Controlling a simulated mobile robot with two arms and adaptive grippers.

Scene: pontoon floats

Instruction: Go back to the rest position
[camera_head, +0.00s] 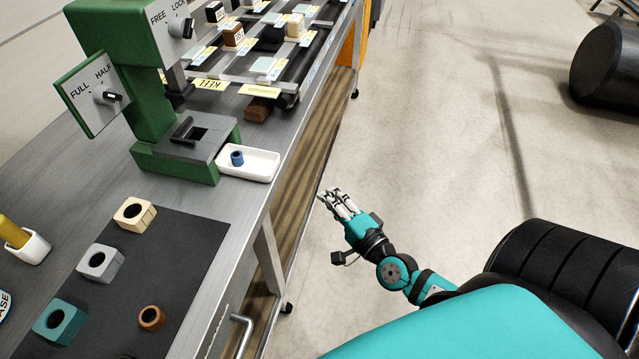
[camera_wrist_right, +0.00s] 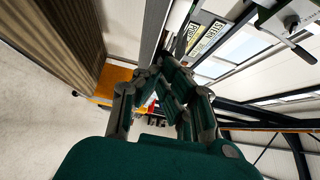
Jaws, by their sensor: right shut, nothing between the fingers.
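My right gripper (camera_head: 338,203) is in the head view, to the right of the workbench (camera_head: 227,262) and clear of its edge, over open floor. Its fingers are together and hold nothing. In the right wrist view the fingers of my right gripper (camera_wrist_right: 165,85) fill the middle, with the bench side at the upper left. My left gripper does not show in either view.
A rack of blocks stands farther back. A black cylinder (camera_head: 608,65) lies on the floor, far right. Floor between is clear.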

